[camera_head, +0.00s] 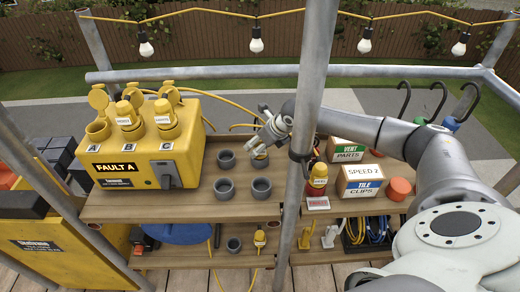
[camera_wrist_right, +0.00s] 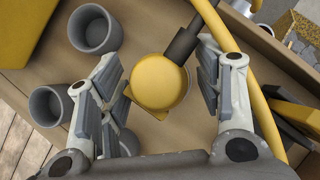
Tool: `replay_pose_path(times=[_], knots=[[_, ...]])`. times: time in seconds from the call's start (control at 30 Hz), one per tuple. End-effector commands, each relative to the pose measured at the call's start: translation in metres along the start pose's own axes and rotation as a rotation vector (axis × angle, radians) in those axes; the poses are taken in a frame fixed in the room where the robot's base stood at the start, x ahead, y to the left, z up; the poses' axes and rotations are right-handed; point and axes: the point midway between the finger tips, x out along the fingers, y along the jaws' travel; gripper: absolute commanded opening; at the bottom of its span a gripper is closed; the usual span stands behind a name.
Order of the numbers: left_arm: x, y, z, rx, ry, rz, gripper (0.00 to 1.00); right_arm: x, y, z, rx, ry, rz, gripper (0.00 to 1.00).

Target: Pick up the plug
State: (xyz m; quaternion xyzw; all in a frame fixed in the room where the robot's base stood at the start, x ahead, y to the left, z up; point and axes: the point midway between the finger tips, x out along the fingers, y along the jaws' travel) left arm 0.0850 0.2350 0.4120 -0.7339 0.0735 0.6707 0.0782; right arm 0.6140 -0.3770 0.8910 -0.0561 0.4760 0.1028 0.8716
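A round yellow plug (camera_wrist_right: 160,82) with a dark cable sleeve shows in the right wrist view, on the wooden shelf board (camera_wrist_right: 165,135). My right gripper (camera_wrist_right: 170,92) is open around it from above. Its fingers stand on either side, with a clear gap on the right; contact on the left is hard to tell. In the head view, my right gripper (camera_head: 268,138) is over the upper shelf, and the plug (camera_head: 260,159) is mostly hidden beneath it. A yellow FAULT A box (camera_head: 128,150) with sockets A, B and C stands to the left. My left gripper is not in view.
Several grey cups (camera_head: 224,188) stand near the gripper. A scaffold pole (camera_head: 306,110) rises close to my right arm. Labelled boxes (camera_head: 360,181) and a red-and-yellow plug-like item (camera_head: 317,180) are right of it. A yellow cable (camera_wrist_right: 252,90) runs beside the right finger.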

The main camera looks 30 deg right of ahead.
Motion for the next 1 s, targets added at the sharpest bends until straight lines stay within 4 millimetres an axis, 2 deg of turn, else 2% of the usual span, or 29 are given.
replay_pose_path(times=[0.07,0.33,0.67,1.0], knots=[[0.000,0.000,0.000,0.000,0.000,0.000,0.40,0.000,0.000,0.000,0.000,0.000,0.000,0.45],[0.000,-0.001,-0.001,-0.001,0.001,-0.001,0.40,0.000,0.000,0.000,0.000,0.000,0.000,0.11],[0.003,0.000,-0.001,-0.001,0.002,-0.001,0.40,-0.007,-0.001,0.006,0.001,-0.004,0.000,0.10],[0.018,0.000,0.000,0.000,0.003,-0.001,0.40,-0.061,-0.001,0.041,-0.001,-0.006,-0.001,0.10]])
